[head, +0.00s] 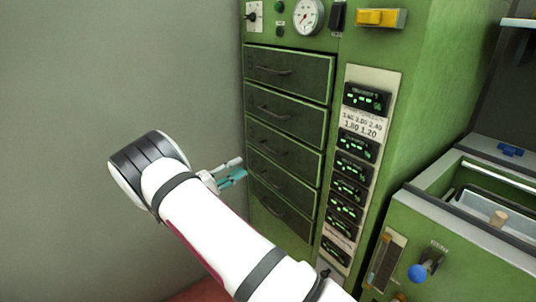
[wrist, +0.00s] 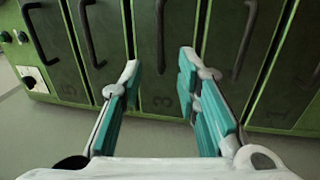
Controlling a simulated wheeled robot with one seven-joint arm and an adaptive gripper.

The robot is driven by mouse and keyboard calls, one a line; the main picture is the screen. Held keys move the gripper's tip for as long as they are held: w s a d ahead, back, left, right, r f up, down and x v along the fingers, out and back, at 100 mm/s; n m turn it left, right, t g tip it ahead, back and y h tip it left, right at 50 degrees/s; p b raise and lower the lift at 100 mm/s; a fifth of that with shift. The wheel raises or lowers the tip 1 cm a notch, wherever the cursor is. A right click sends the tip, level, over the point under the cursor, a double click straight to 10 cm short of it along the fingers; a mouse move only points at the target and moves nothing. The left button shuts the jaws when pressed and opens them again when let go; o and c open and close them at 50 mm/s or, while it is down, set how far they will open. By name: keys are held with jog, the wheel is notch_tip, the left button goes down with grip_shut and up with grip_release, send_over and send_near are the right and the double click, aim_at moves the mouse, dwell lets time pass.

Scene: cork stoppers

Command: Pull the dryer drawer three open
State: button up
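The dryer is a green cabinet with a column of dark green drawers, all shut. Drawer three (head: 300,157) is the middle one in the head view; its dark bar handle (head: 272,145) faces left. In the wrist view, turned sideways, drawer three (wrist: 180,85) bears a faint "3", and its handle (wrist: 160,35) appears in line with the gap between my fingers. My gripper (head: 242,167) is open and empty, just left of the drawer fronts. It also shows in the wrist view (wrist: 160,62), fingers spread. It appears short of the handle; the exact distance is unclear.
Neighbouring drawers with similar handles (wrist: 88,35) (wrist: 245,40) lie close on both sides. A display panel (head: 352,165) is right of the drawers. A green machine with a blue knob (head: 418,273) and a cork (head: 498,219) stands lower right. A bare grey wall (head: 110,70) is left.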

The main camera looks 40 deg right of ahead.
aim_at(269, 150)
jog(key=d, duration=0.4)
jog(key=d+r, duration=0.1)
jog(key=d, duration=0.3)
jog(key=d+r+b, duration=0.1)
jog(key=d, duration=0.4)
jog(key=shift+w+r, duration=0.15)
jog(key=shift+r, duration=0.1)
grip_shut()
